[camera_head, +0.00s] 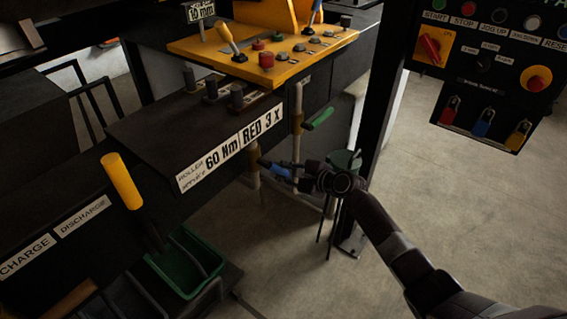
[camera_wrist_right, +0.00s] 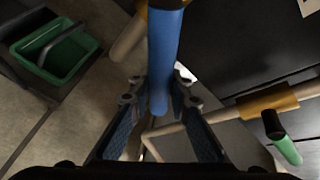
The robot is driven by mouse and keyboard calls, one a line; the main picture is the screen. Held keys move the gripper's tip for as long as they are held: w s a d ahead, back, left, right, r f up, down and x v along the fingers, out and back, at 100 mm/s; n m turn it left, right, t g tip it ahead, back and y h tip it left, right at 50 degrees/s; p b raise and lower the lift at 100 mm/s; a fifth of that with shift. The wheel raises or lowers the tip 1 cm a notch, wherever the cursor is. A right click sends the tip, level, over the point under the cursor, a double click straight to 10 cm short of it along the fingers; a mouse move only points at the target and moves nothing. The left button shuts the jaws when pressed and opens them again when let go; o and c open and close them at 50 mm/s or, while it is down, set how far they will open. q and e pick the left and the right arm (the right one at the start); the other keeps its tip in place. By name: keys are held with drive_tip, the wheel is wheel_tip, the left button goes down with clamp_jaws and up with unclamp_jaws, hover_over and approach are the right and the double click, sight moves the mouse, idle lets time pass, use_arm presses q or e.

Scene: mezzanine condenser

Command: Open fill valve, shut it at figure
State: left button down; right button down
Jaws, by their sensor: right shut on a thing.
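My right gripper (camera_head: 294,173) is at the pipework below the dark machine. It is shut on a blue lever handle (camera_head: 279,171). In the right wrist view the blue handle (camera_wrist_right: 165,45) runs down between the two fingers (camera_wrist_right: 158,95). A green lever handle (camera_head: 319,118) sits on a pale pipe above and to the right of it; it also shows in the wrist view (camera_wrist_right: 288,150). I see no label telling which lever is the fill valve. A small display sign (camera_head: 200,12) reads about "10 mm". My left gripper is not in view.
A yellow panel (camera_head: 225,60) with levers and buttons sits above. A black control box (camera_head: 485,75) hangs at upper right beside a dark post (camera_head: 388,95). A yellow handle (camera_head: 121,181) and a green bin (camera_head: 185,262) are at left. A dark green stool-like thing (camera_head: 345,160) stands behind my gripper.

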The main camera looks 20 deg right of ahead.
drive_tip(key=shift+s+a+f+m+g+y+p, duration=0.4)
drive_tip(key=shift+s+a+m+y, duration=0.1)
drive_tip(key=shift+a+m, duration=0.2)
drive_tip(key=shift+s+a+f+m+g+y+p, duration=0.35)
drive_tip(key=shift+s+a+m+p, duration=0.1)
drive_tip(key=shift+s+a+m, duration=0.25)
drive_tip(key=shift+s+a+f+m+g+y+p, duration=0.35)
drive_tip(key=shift+a+m+y+p, duration=0.15)
drive_tip(key=shift+m, duration=0.3)
drive_tip(key=shift+a, duration=0.1)
drive_tip(key=c, duration=1.8)
unclamp_jaws()
drive_tip(key=shift+o, duration=0.2)
drive_tip(key=v, duration=1.2)
